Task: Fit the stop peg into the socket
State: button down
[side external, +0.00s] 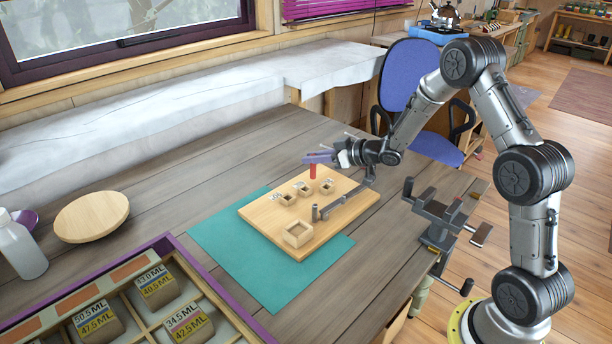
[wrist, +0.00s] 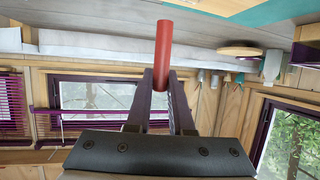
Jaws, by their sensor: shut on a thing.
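The red peg (side external: 313,172) hangs below my gripper (side external: 318,157), above the far part of the wooden board (side external: 345,208). My gripper is shut on it. In the wrist view, the red peg (wrist: 163,50) is held between the two fingertips of my gripper (wrist: 161,82) and sticks out beyond them. Several small square wooden sockets stand on the board, including a larger near one (side external: 298,234) and smaller ones farther back (side external: 327,187). A gap seems to lie between the peg's lower end and the sockets. Which socket matches the peg I cannot tell.
A short grey post (side external: 315,213) and a grey bar (side external: 345,201) stand on the board. The board rests on a teal mat (side external: 235,245). A divided tray (side external: 205,292) is at the near left, a round wooden disc (side external: 91,216) behind it, and a vise (side external: 440,215) at the right edge.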

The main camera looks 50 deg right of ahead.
jog(key=shift+w+d+f, duration=0.15)
jog(key=shift+w+f, duration=0.45)
jog(key=shift+f, duration=0.65)
jog(key=shift+w+d+f, duration=0.1)
jog(key=shift+w+f, duration=0.55)
jog(key=shift+f, duration=0.65)
jog(key=shift+w+d+f, duration=0.15)
jog(key=shift+w+f, duration=0.45)
jog(key=shift+f, duration=0.65)
jog(key=shift+f, duration=0.2)
jog(key=c, duration=0.8)
grip_release()
jog(key=shift+r, duration=0.25)
jog(key=v, duration=1.2)
